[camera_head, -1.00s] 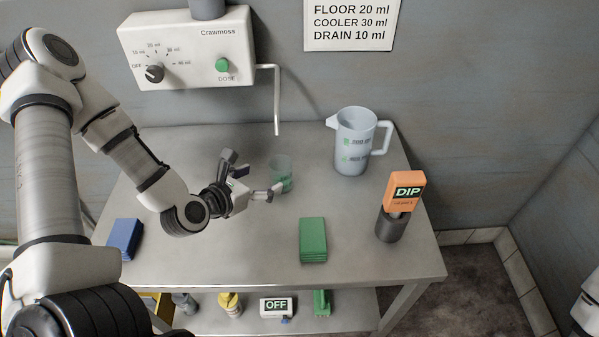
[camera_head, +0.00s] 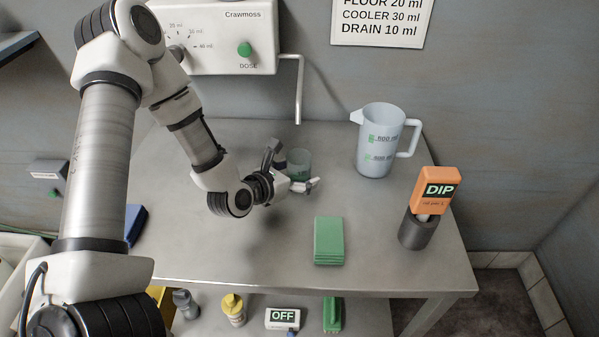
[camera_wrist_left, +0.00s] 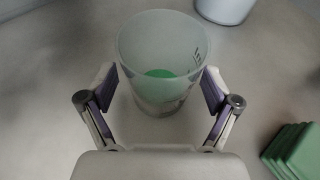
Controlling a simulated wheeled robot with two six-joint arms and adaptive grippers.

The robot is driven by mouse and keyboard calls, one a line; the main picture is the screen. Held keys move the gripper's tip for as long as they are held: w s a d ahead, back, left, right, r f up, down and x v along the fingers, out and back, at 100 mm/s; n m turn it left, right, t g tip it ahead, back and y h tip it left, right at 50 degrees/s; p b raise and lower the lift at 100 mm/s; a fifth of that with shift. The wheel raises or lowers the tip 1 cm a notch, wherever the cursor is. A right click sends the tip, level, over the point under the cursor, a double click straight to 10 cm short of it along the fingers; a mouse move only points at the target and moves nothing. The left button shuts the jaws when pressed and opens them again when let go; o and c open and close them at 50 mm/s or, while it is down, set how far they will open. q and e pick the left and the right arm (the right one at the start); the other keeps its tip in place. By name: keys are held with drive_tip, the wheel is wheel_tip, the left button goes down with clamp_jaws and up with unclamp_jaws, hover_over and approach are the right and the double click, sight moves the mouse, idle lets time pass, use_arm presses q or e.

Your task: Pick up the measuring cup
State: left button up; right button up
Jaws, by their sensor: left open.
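The measuring cup (camera_head: 299,160) is a small, clear, greenish cup standing upright on the steel table (camera_head: 240,250). In the left wrist view the cup (camera_wrist_left: 160,50) shows dark scale marks and a green patch at its bottom. My left gripper (camera_head: 300,180) is low at the near side of the cup, with its fingers pointing at it. In the wrist view the open fingers lie to either side of the cup's near part, with gaps showing; no firm hold is seen. My right gripper is out of view.
A white jug (camera_head: 378,142) stands behind and right of the cup. The dispenser's spout (camera_head: 299,90) hangs above the cup.

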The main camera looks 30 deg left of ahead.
use_arm(q)
drive_tip(key=shift+w, duration=0.25)
drive_tip(key=shift+s, duration=0.2)
drive_tip(key=shift+c, duration=0.6)
drive_tip(key=c, duration=1.2)
drive_tip(key=shift+r, duration=0.15)
